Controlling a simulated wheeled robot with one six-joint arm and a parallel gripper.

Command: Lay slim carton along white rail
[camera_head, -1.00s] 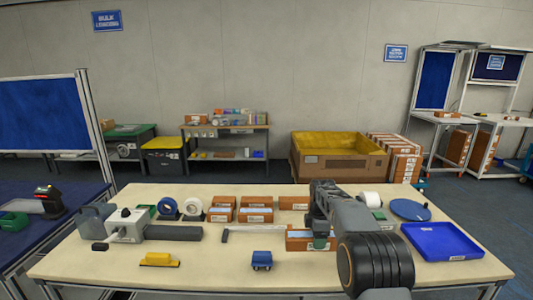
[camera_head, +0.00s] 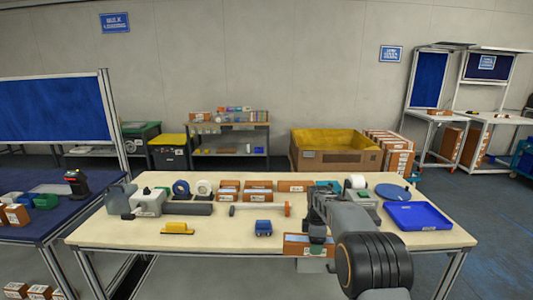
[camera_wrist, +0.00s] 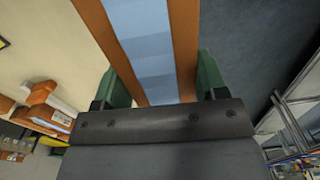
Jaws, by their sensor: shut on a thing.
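My gripper (camera_head: 317,238) is shut on a brown-orange carton (camera_head: 296,243) with a pale blue top. In the head view the carton appears at the table's front edge, apart from the rail. In the wrist view the carton (camera_wrist: 150,45) runs between the two green fingers, its blue face framed by orange edges. A thin white rail (camera_head: 258,210) lies on the table behind and left of the carton, with an orange piece at its right end. My arm hides part of the table right of the carton.
A blue tray (camera_head: 418,216) and a blue disc (camera_head: 392,191) are at the right. Several brown cartons (camera_head: 258,186) stand in rows at the back. A blue block (camera_head: 263,228) and a yellow tool (camera_head: 177,228) lie near the front. The front-left tabletop (camera_head: 120,235) is clear.

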